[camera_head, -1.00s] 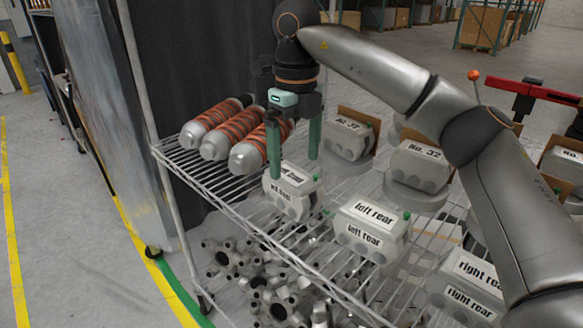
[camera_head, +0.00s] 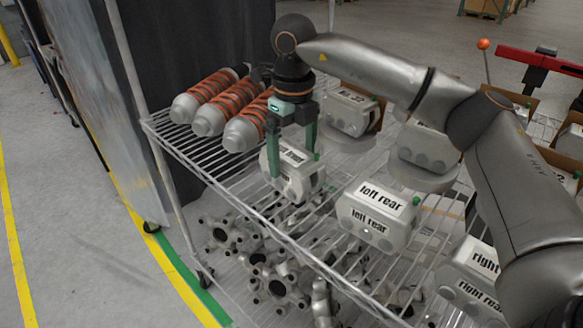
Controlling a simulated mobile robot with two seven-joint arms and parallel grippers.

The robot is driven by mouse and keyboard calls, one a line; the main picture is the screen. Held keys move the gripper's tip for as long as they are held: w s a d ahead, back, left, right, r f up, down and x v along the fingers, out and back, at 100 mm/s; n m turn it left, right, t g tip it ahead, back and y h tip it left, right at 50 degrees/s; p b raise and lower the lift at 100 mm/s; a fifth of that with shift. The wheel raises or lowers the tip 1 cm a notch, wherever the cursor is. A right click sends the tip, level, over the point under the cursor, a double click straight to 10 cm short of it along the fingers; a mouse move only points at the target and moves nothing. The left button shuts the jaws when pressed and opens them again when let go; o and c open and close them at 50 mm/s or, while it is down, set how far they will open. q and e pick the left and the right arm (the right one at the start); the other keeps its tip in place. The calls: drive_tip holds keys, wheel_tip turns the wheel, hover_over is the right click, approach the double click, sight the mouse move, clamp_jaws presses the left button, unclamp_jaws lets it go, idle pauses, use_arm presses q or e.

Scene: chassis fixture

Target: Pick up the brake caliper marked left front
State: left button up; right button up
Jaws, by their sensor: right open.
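The pale grey brake caliper (camera_head: 297,186) sits on the wire shelf near its front edge. Its labels are partly covered and small, but the readable part looks like "left front". My right gripper (camera_head: 292,163) points down over this caliper. Its two green fingers are open and reach down on either side of the caliper's upper part. I cannot tell whether either finger touches it. The caliper looks slightly tilted. My left gripper is not in view.
The caliper marked left rear (camera_head: 376,216) stands close to the right. One marked right rear (camera_head: 468,278) is partly behind my right arm. Orange-coiled shock absorbers (camera_head: 207,122) lie at the left. Round-based parts (camera_head: 352,112) stand behind. Metal joints (camera_head: 277,282) fill the lower level.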

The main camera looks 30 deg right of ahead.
drive_tip(key=f, duration=0.4)
drive_tip(key=shift+w+f, duration=0.2)
drive_tip(key=shift+f, duration=0.05)
drive_tip(key=shift+c, duration=0.2)
clamp_jaws()
drive_tip(key=shift+w+r, duration=0.1)
drive_tip(key=shift+r, duration=0.1)
idle(0.4)
